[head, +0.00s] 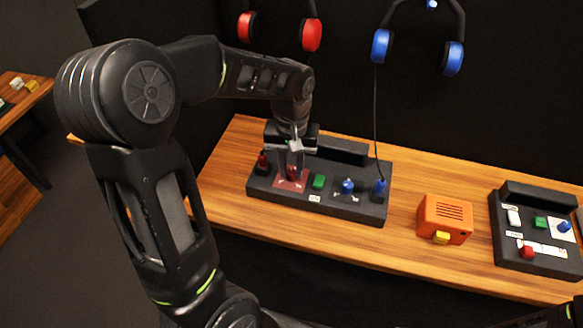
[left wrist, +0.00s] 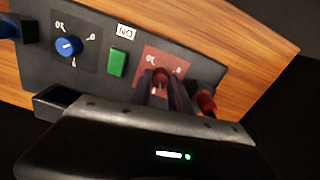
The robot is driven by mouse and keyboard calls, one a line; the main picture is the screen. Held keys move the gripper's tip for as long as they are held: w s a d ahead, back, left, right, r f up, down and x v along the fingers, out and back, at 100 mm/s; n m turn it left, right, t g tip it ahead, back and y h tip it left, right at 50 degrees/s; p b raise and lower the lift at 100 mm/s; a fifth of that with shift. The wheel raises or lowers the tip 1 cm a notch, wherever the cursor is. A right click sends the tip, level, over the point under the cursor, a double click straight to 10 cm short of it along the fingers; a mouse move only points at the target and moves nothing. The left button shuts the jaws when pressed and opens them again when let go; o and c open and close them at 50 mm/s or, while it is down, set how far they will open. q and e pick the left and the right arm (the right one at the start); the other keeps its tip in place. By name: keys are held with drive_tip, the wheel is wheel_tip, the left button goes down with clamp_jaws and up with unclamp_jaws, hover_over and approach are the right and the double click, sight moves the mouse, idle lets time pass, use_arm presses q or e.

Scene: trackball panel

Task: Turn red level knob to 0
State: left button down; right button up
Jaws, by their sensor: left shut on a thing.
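The red level knob (head: 292,172) sits on a red plate (head: 288,186) on the dark panel (head: 340,207). My left gripper (head: 291,165) points down over it, with its fingers around the knob. In the left wrist view the red knob (left wrist: 161,76) shows between the two fingers (left wrist: 163,90). The gripper is shut on it. The plate has white marks, partly hidden by the fingers; I cannot read the knob's setting. My right gripper is not in view.
A green button (head: 318,182), a blue knob (head: 347,186) and a blue plug (head: 379,187) are to the right. A red plug (head: 262,162) is close on the left. An orange box (head: 444,219) and a second panel (head: 537,262) stand further right.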

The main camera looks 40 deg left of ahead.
use_arm(q)
drive_tip(key=n, duration=0.5)
drive_tip(key=shift+n+b, duration=0.3)
drive_tip(key=n, duration=1)
drive_tip(key=shift+n, duration=0.4)
drive_tip(key=n, duration=0.4)
drive_tip(key=shift+n, duration=0.4)
drive_tip(key=c, duration=1.2)
unclamp_jaws()
